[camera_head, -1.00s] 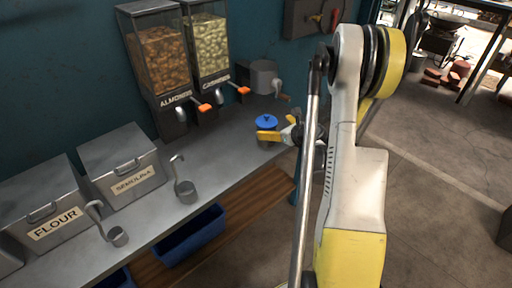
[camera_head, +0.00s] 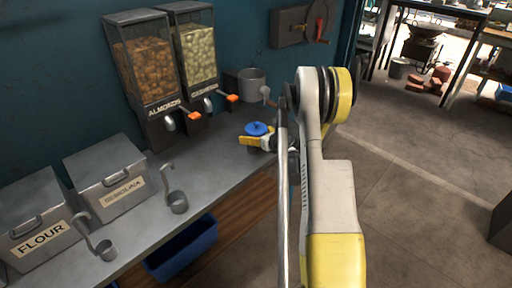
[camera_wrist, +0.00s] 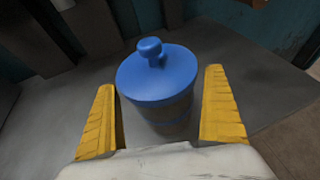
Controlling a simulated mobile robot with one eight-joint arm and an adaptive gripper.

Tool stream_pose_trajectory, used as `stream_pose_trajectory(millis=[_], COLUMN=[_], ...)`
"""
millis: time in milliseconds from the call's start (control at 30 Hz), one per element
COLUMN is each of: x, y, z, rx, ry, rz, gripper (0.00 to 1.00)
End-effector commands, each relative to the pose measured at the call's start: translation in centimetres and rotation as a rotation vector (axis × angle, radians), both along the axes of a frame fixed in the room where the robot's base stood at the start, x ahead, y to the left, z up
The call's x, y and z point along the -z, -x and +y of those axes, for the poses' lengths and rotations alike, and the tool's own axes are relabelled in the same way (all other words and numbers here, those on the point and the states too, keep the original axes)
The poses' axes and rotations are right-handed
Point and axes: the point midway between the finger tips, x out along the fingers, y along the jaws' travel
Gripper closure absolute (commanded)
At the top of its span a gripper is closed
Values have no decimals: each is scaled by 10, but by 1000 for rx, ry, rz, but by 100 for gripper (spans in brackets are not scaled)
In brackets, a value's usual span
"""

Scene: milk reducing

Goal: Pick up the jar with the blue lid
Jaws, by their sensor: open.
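The jar with the blue lid (camera_wrist: 158,82) stands upright on the grey counter. In the wrist view it sits between the two yellow fingers of my gripper (camera_wrist: 163,115), with a gap visible on each side. The lid has a round blue knob. In the head view the blue lid (camera_head: 257,128) shows near the counter's right end, and my gripper (camera_head: 262,142) is at the jar with its fingers around it. The jar's lower body is mostly hidden there by my gripper.
Flour (camera_head: 35,220) and semolina bins (camera_head: 108,180) and two metal scoops are at the left. The counter (camera_head: 218,160) is clear left of the jar.

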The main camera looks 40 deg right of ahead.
Motion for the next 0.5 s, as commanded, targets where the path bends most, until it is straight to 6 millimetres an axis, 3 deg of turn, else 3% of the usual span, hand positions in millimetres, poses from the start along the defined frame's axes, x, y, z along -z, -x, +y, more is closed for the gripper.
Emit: stream_pose_trajectory(millis=[267, 500], x=[1, 1], y=[-5, -5], z=[-1, -1], rx=[1, 1], ry=[-1, 0], rz=[0, 0], gripper=[0, 67])
